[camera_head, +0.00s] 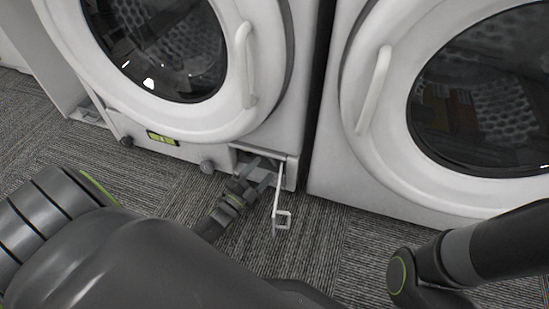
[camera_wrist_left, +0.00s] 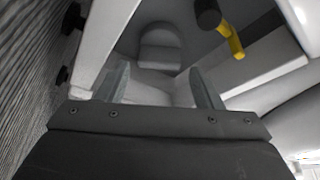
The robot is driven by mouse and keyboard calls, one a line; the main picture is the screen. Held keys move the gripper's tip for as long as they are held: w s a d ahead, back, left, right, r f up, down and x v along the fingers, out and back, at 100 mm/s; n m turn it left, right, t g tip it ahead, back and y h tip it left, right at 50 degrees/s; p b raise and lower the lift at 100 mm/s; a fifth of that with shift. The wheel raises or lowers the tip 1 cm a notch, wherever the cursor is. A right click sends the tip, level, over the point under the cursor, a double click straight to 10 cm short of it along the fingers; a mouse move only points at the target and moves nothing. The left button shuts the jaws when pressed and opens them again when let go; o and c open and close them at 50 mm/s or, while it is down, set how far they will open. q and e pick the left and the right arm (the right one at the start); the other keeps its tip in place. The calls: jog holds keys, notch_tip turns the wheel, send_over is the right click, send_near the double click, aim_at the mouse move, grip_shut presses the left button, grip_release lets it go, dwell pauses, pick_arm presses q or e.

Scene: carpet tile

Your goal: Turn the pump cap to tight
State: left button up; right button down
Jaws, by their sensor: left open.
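The pump cap (camera_wrist_left: 160,50) looks like a grey rounded piece inside the recess low on the left washing machine (camera_head: 185,152). It shows in the left wrist view, ahead of and between my fingertips, with a visible gap; its exact turn is hard to tell. In the head view my gripper hides it. My left gripper (camera_head: 262,168) is at the mouth of the recess. In the left wrist view the left gripper (camera_wrist_left: 161,82) has its two fingers apart with nothing between them. My right gripper is out of view.
An open flap (camera_head: 279,205) hangs in front of the recess, close beside my left gripper. A yellow piece with a black end (camera_wrist_left: 230,40) sits at the recess's upper right. A second washing machine (camera_head: 340,165) stands to the right. Carpet (camera_head: 335,245) in front is clear.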

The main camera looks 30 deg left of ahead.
pick_arm(q)
jog(key=b+x, duration=0.1)
jog(key=x, duration=0.4)
jog(key=c, duration=0.7)
